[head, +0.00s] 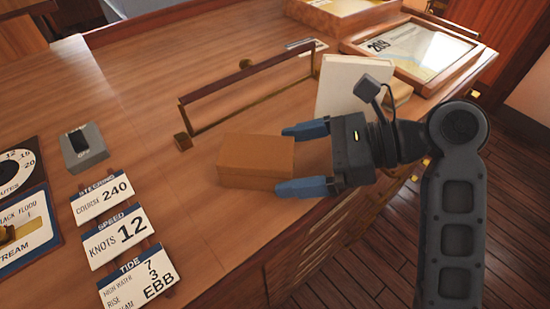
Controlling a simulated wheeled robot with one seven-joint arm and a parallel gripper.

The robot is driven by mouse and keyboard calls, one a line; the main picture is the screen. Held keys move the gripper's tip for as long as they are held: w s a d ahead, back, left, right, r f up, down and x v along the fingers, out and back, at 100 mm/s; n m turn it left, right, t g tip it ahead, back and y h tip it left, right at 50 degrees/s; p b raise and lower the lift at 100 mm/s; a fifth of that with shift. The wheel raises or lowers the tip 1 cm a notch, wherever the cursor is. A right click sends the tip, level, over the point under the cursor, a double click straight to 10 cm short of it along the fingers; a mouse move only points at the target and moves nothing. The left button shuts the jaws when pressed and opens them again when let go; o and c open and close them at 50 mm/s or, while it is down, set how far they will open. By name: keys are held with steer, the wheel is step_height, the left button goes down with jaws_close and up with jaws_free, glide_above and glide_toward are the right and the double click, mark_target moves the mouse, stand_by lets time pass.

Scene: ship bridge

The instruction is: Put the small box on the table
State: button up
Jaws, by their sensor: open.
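The small box (256,161) is a plain brown box resting on the wooden table (215,110), near its front edge. My gripper (304,160) comes in from the right with its two blue fingers open. One finger is at the far right corner of the box and the other at the near right corner. The box's right end lies at the mouth of the fingers. I cannot tell whether either finger touches it. The underside of the box is hidden.
A wooden rail (245,75) stands behind the box. A pale book (340,84) stands behind my gripper. A framed display (412,48) is at the back right. Number plates (115,236) and a grey switch box (84,147) are at left.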

steer(key=v, duration=0.7)
steer(key=shift+d+r, duration=0.1)
steer(key=shift+d, duration=0.2)
